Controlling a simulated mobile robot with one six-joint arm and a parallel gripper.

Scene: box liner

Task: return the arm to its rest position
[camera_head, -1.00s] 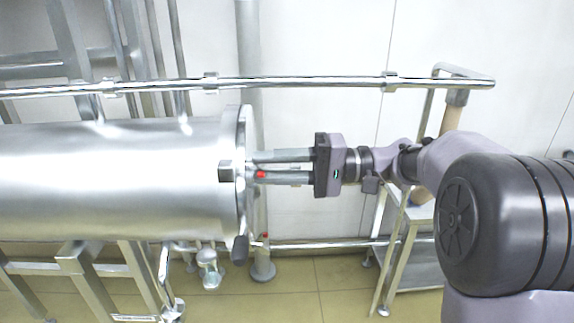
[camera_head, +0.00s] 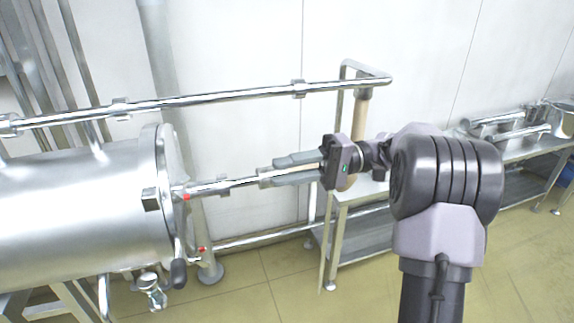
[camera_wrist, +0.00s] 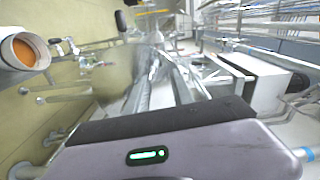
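My gripper (camera_head: 268,168) is at the end of my arm, right of the tank, in the head view. Its two long grey fingers point left with a gap between them, and I see nothing held in them. The fingertips are clear of the flanged end of the steel tank (camera_head: 80,200).
An upper steel rail (camera_head: 220,98) runs above my gripper. A middle rail (camera_head: 210,186) passes close to the fingertips in the picture. A steel table (camera_head: 365,225) stands below my gripper, and another work table with steel pans stands at right. Tan floor is open in front.

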